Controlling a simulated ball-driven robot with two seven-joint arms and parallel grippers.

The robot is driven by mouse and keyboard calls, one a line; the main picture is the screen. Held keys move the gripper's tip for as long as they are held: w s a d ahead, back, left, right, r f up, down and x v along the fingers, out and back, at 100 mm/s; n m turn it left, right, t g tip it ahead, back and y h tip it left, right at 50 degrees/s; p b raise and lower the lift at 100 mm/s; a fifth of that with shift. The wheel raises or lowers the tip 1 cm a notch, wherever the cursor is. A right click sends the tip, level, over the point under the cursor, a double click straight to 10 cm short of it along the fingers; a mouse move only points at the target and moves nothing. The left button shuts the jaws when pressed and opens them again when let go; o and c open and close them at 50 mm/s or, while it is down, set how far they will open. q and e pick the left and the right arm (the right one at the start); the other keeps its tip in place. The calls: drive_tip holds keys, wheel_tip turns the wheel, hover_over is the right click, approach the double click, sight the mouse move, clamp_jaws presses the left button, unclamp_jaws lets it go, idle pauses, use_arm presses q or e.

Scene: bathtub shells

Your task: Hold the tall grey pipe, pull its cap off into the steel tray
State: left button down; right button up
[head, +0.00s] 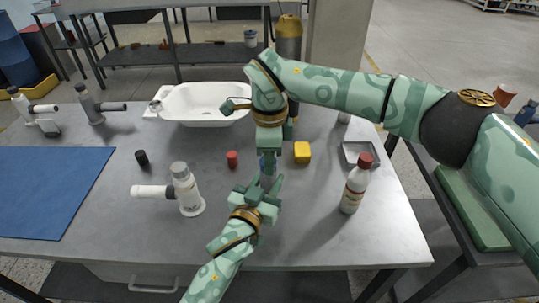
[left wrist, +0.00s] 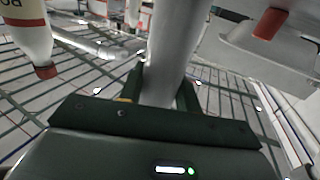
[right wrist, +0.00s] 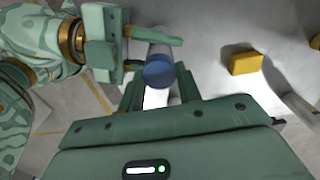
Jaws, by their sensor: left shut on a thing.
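The tall grey pipe (left wrist: 172,50) stands between the fingers of my left gripper (head: 264,183), which is shut on it. In the head view the pipe is mostly hidden by my two grippers. Its blue cap (right wrist: 158,72) is on the pipe's end. My right gripper (head: 268,150) comes from above. In the right wrist view, its open fingers (right wrist: 158,88) are on either side of the cap; contact is hard to tell. The steel tray (head: 346,154) lies at the right of the table, partly behind a red-capped bottle.
The red-capped bottle (head: 352,190) stands before the tray. A yellow block (head: 302,152) and a red piece (head: 232,159) are near my grippers. A white fitting (head: 185,190) stands left, a white tub (head: 205,100) behind. The front right table is clear.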

drive_tip(key=shift+r, duration=0.1)
idle(0.6)
drive_tip(key=shift+r, duration=1)
drive_tip(key=shift+r, duration=2)
use_arm(q)
drive_tip(key=c, duration=0.9)
unclamp_jaws()
drive_tip(key=p+v, duration=0.3)
drive_tip(key=v, duration=0.9)
use_arm(e)
drive_tip(key=r, duration=0.4)
drive_tip(key=shift+s, duration=0.2)
